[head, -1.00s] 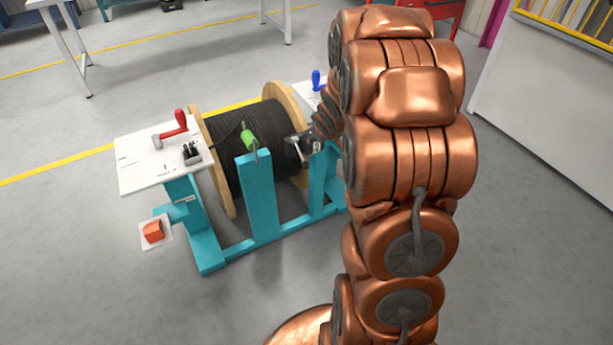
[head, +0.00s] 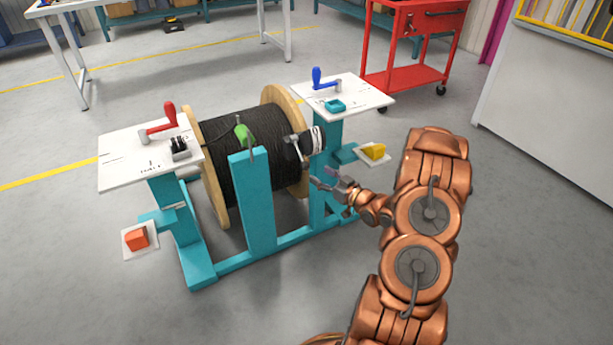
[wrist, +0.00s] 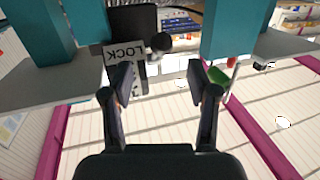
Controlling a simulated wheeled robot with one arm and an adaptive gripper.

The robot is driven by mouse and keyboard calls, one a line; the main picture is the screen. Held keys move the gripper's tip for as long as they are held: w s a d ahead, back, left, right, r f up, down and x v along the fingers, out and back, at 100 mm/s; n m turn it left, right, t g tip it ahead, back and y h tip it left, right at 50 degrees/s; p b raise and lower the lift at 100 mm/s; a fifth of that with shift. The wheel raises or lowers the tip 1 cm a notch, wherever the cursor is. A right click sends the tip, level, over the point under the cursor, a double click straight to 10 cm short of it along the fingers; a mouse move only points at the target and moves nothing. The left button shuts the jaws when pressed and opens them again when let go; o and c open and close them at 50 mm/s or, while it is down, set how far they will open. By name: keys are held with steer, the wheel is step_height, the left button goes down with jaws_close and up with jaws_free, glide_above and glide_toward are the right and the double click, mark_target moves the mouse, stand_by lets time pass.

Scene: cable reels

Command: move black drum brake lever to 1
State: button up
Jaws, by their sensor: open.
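The black cable drum (head: 245,165) sits between wooden flanges in a teal frame. Beside its right flange are a dark box and a silver lever arm (head: 293,146), which look like the brake lever. In the wrist view, a dark ball knob (wrist: 160,42) shows beside a plate (wrist: 125,55) marked LOCK, which appears upside down. No 1 mark is readable. My gripper (head: 322,178) is open and empty, just below and right of the lever arm. In the wrist view its fingertips (wrist: 160,80) stand apart, with the plate's lower part behind the left one. No contact with the knob shows.
A green handle (head: 243,134) tops the middle teal post (head: 253,200). Side tables carry a red crank (head: 163,122) and a blue crank (head: 318,78). Low pads hold an orange block (head: 136,238) and a yellow block (head: 373,151). The floor in front is clear.

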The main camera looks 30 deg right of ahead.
mark_target(308, 168)
steer(key=shift+w+a+f+b, duration=0.1)
steer(key=shift+w+a+b, duration=0.2)
steer(key=shift+w, duration=0.85)
steer(key=shift+w+a+f+b, duration=0.15)
steer(key=shift+w+a+b, duration=0.1)
steer(key=shift+w, duration=0.95)
steer(key=shift+w+a+f+b, duration=0.1)
steer(key=shift+w+a+b, duration=0.15)
steer(key=shift+w, duration=0.9)
steer(key=shift+c, duration=0.2)
jaws_close()
